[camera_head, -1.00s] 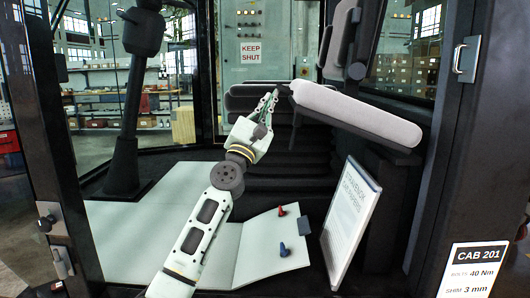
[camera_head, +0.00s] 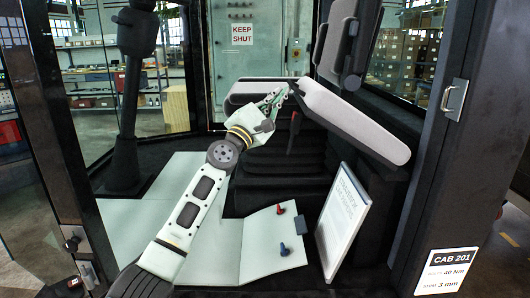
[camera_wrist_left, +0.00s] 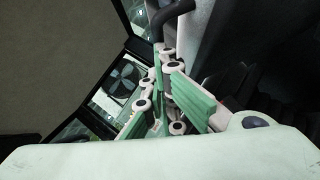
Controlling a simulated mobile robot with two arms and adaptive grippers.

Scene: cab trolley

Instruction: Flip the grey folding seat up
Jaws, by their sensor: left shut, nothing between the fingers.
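The grey folding seat (camera_head: 355,122) is a light grey pad with a dark edge, at the right inside the cab. It is tilted, its left end higher than its right end. My left gripper (camera_head: 284,92) reaches in from the left. Its fingertips are at the pad's left end; I cannot tell if they touch it. In the left wrist view the green fingers (camera_wrist_left: 165,100) are shut with nothing visible between them. A dark bent bar shows just beyond them. My right gripper is not in view.
A dark upright backrest (camera_head: 338,45) stands behind the pad, and another seat (camera_head: 258,88) lies behind my gripper. A white panel (camera_head: 345,215) leans below the pad. The door post (camera_head: 440,150) bounds the right.

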